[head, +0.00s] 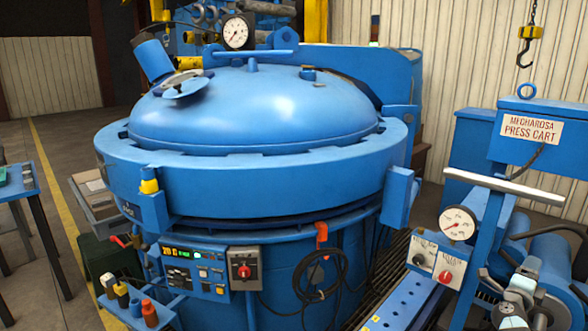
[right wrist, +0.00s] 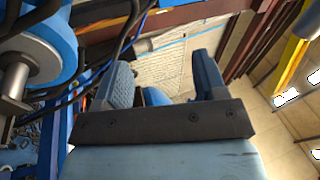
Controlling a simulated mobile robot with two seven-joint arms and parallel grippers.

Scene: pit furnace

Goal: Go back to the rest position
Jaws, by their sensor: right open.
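My right gripper (right wrist: 165,82) shows in the right wrist view, with its two blue ribbed fingers apart. Nothing is visible between the fingers. In the head view, parts at the lower right corner are cluttered, and I cannot clearly separate the gripper from the cart there. My left gripper is not in the head view. The big blue pit furnace (head: 250,180) fills the middle of the head view, with its domed lid (head: 255,105) seated on the ring.
A control panel (head: 195,270) with a red switch is on the furnace front. A press cart (head: 470,160) with a gauge (head: 458,223) stands at right. A crane hook (head: 524,58) hangs behind. A blue table (head: 20,182) is at left.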

